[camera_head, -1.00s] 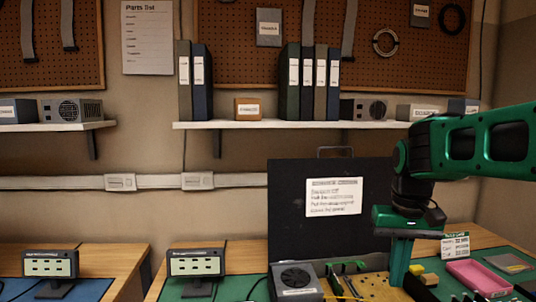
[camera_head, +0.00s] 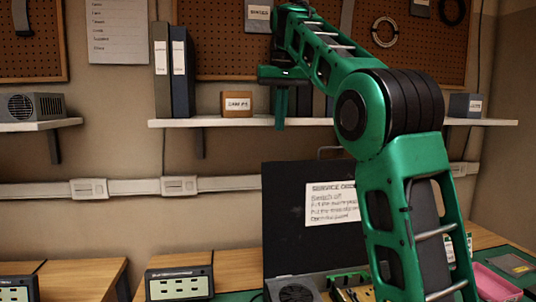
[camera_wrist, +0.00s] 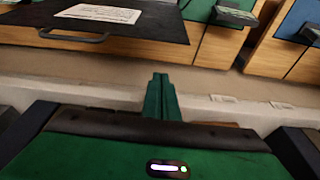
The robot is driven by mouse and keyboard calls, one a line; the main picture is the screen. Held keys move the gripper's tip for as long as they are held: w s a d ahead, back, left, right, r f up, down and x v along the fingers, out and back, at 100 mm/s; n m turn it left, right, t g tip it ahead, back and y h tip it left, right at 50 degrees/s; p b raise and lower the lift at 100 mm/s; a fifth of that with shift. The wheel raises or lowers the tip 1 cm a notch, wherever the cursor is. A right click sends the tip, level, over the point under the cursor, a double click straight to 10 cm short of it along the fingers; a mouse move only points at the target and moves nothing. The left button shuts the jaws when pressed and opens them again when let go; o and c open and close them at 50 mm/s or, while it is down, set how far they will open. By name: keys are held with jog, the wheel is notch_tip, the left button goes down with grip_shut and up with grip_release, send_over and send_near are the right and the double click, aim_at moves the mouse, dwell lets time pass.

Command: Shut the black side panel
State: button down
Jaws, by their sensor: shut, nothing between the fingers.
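The black side panel (camera_head: 300,215) stands upright at the open case on the bench. It carries a white service label (camera_head: 332,203) and a handle on its top edge. My arm hides its right part. In the wrist view the panel (camera_wrist: 40,27) lies at the upper left, its handle (camera_wrist: 75,37) along the near edge. My gripper (camera_head: 280,125) is high above the panel, left of the handle, with its fingers pointing down. It is empty and its fingers (camera_wrist: 160,77) are together, apart from the panel.
A wall shelf (camera_head: 220,123) with binders (camera_head: 172,70) and a small orange-brown box (camera_head: 236,104) is close behind my gripper in the head view. A pink tray (camera_head: 496,283) is at the right.

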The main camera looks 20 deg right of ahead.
jog(key=w+a+x, duration=0.1)
jog(key=x, duration=0.9)
jog(key=shift+s+a+r, duration=0.15)
jog(key=shift+s+a, duration=0.05)
jog(key=shift+s, duration=0.9)
jog(key=shift+s+a+r, duration=0.15)
jog(key=shift+s+a, duration=0.05)
jog(key=shift+s, duration=0.9)
jog(key=shift+s+a, duration=0.1)
